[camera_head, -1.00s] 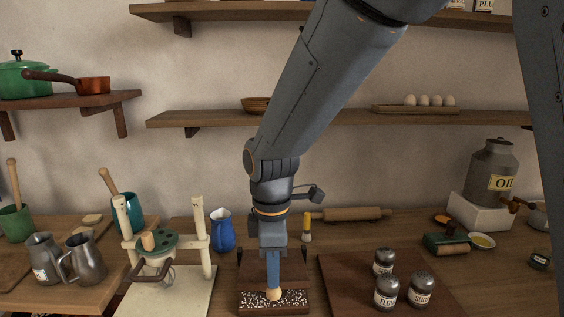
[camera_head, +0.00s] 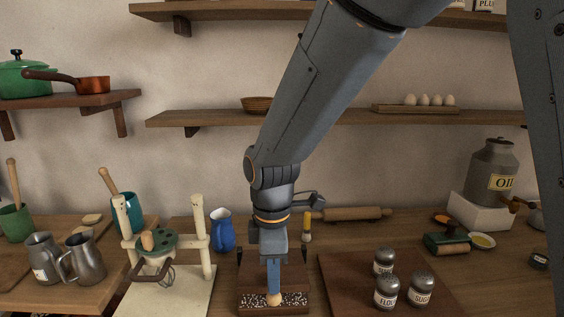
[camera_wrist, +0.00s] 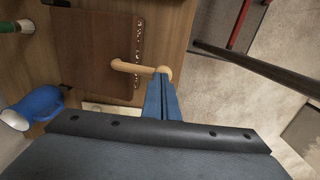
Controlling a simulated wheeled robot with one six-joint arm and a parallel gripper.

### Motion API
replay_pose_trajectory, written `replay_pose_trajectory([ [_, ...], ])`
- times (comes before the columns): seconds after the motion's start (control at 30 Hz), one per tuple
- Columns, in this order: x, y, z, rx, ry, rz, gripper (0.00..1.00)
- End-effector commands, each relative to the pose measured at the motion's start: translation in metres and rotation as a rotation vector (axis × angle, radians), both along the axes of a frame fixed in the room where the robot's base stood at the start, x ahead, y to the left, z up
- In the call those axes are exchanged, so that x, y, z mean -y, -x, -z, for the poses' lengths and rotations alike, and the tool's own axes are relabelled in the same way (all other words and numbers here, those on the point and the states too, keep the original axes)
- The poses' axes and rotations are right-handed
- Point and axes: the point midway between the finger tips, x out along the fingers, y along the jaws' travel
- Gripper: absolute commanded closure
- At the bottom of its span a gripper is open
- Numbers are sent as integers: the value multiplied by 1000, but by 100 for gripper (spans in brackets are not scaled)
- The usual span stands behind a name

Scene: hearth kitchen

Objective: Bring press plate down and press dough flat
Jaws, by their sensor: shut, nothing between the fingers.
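The press is a dark brown plate (camera_head: 292,272) with a black-and-white speckled strip (camera_head: 294,300) along its front edge. The plate also shows in the wrist view (camera_wrist: 95,50). No dough is visible; anything beneath the plate is hidden.
A cream stand (camera_head: 197,240) with a green disc stands left of the press. A blue jug (camera_head: 222,232) is behind it. A brown board (camera_head: 345,280) to the right bears several shakers (camera_head: 385,293). A rolling pin (camera_head: 350,214) lies at the back.

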Motion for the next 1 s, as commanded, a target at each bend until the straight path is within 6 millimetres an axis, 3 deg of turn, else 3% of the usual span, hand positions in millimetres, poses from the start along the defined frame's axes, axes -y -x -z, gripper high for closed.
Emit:
replay_pose_trajectory([
  [1.0,-1,5,12,0,0,-1,100],
])
